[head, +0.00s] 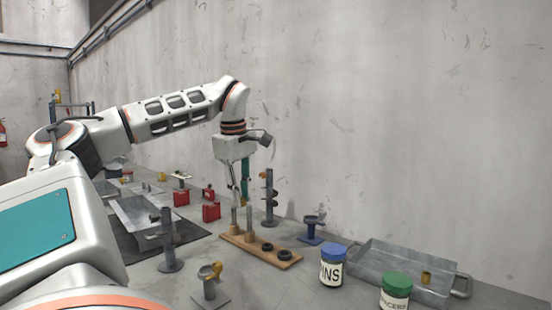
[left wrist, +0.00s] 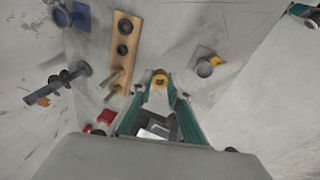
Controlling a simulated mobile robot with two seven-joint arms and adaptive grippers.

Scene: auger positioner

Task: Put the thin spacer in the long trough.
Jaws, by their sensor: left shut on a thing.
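My left gripper (head: 241,200) hangs down above the wooden peg board, near its upright pegs. In the left wrist view its teal fingers (left wrist: 160,88) are closed on a small yellow ring-like piece (left wrist: 159,80), which looks like a thin spacer. In the head view this piece is too small to make out surely. A long grey metal trough (head: 128,216) with sloping sides lies on a dark mat at the left. A wide grey metal tray (head: 375,258) stands at the right with a small brass piece (head: 426,277) in it. My right gripper is not in view.
The wooden board (head: 262,247) carries pegs and two black rings. A blue-lidded jar (head: 332,265) and a green-lidded jar (head: 396,292) stand at the front right. Posts stand around the board: a grey one (head: 168,245), an auger-like one (head: 269,200) and a blue stand (head: 312,230).

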